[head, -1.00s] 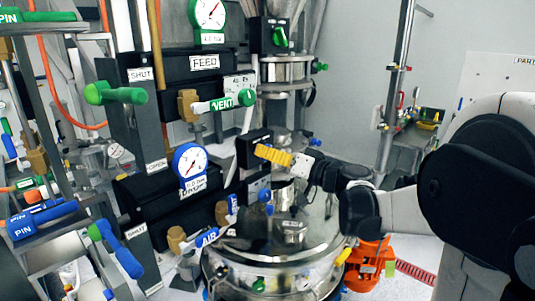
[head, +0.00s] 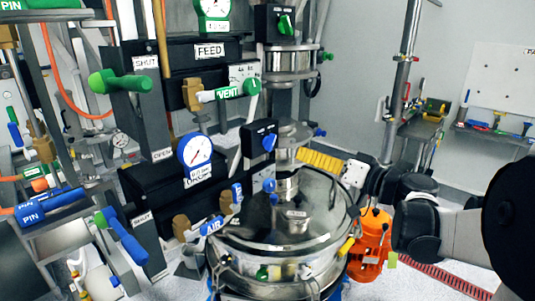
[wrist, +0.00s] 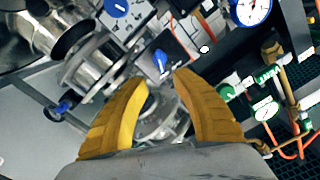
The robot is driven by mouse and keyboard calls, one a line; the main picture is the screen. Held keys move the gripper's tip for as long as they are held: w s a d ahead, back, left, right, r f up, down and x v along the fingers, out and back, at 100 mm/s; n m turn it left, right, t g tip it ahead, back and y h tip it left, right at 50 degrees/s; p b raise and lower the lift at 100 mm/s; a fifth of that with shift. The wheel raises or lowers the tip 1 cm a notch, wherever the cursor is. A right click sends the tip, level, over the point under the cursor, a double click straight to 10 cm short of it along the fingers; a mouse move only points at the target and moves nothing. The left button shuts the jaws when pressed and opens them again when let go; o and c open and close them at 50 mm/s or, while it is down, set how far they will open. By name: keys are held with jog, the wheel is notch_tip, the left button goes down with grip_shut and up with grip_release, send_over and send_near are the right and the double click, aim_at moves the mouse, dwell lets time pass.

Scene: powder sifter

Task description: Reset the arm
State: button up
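My gripper (head: 318,160) is in the head view at the right of the sifter's column, above and behind the round steel sifter lid (head: 315,225). Its yellow fingers point left toward the column. In the wrist view my gripper (wrist: 165,105) has its two yellow fingers spread apart, with nothing between them. A black box with a blue knob (wrist: 160,62) shows beyond the fingertips. My arm comes in from the right edge of the head view.
Left of the sifter are the FEED panel (head: 209,52), a green VENT valve handle (head: 250,87), a blue AIR handle (head: 213,226) and dial gauges (head: 195,151). An orange motor (head: 371,240) stands right of the sifter. A side bench (head: 425,130) is at the back right.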

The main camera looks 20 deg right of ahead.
jog(key=s+a+f+g+h+b, duration=0.1)
jog(key=s+a+f+g+b, duration=0.25)
jog(key=a+f, duration=0.5)
jog(key=s+a+f+g+h+b, duration=0.1)
jog(key=s+a+f+g+b, duration=0.25)
jog(key=a+f, duration=0.5)
jog(key=s+f+n+g+h+b, duration=0.1)
jog(key=s+f+g+h+b, duration=0.1)
jog(key=s+f, duration=0.7)
jog(key=f+h+b, duration=0.1)
jog(key=h, duration=0.1)
jog(key=shift+a+f+n+h+b, duration=0.2)
jog(key=shift+f+n+h+b, duration=0.1)
jog(key=shift+h+b, duration=0.1)
